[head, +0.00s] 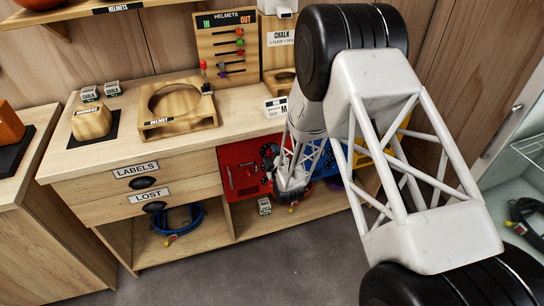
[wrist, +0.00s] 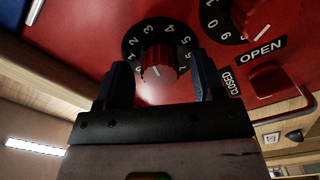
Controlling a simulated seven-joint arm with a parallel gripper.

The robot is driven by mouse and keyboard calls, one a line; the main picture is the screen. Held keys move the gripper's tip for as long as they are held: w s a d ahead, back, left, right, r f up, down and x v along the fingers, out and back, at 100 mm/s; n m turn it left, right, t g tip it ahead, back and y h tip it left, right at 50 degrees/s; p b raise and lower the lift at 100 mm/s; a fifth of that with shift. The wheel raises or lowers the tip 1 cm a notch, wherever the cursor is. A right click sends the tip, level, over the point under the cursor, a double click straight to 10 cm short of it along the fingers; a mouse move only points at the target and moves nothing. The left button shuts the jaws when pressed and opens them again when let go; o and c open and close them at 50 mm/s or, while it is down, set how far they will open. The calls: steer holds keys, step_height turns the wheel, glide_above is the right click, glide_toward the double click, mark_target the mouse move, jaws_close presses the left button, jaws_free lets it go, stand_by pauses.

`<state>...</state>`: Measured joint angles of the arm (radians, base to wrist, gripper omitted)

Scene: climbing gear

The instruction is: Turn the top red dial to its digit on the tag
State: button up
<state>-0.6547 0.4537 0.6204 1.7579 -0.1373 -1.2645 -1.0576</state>
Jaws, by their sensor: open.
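The red panel (head: 236,170) is set in the front of the wooden counter, with dark dials partly behind my arm. In the wrist view, a red dial (wrist: 158,62) with a black digit ring lies between my fingers; its white mark points down in the picture. A second red dial (wrist: 250,17) is cut off at the upper right. I cannot tell which is the top one. My gripper (wrist: 160,68) is open, its blue fingers either side of the first dial, with no clear contact. In the head view, my gripper (head: 291,196) is at the panel. The tag's digit is not legible.
A blue panel (head: 328,165) is beside the red one.

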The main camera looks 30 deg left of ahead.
steer(key=shift+s+d, duration=0.15)
steer(key=v, duration=0.7)
steer(key=shift+s+d, duration=0.2)
steer(key=shift+r, duration=0.1)
stand_by(0.6)
steer(key=w+d+r+m+g+h, duration=0.1)
steer(key=d+r+m+h, duration=0.4)
steer(key=d+r, duration=0.8)
steer(key=d+r+m+g+h, duration=0.2)
steer(key=d+r+m+h, duration=0.25)
steer(key=d+r, duration=0.9)
steer(key=s+d+r+m+g+h, duration=0.1)
steer(key=s+d+r+m, duration=0.2)
steer(key=s+d, duration=0.35)
steer(key=s+d+r+m+g+h, duration=0.1)
steer(key=s+d+r+m+g, duration=0.15)
steer(key=s+d, duration=0.4)
steer(key=s+d+r+m+g, duration=0.1)
steer(key=s+d+m, duration=0.1)
steer(key=s, duration=0.5)
steer(key=s+d+r+m+g+h, duration=0.1)
steer(key=s+d+r+m, duration=0.1)
steer(key=s+d, duration=0.3)
steer(key=s+d+r+m+g, duration=0.1)
steer(key=s+d+r+m, duration=0.1)
steer(key=s, duration=0.7)
steer(key=shift+s+d+m+g, duration=0.2)
steer(key=shift+d+m+g, duration=0.2)
steer(key=shift+d, duration=0.5)
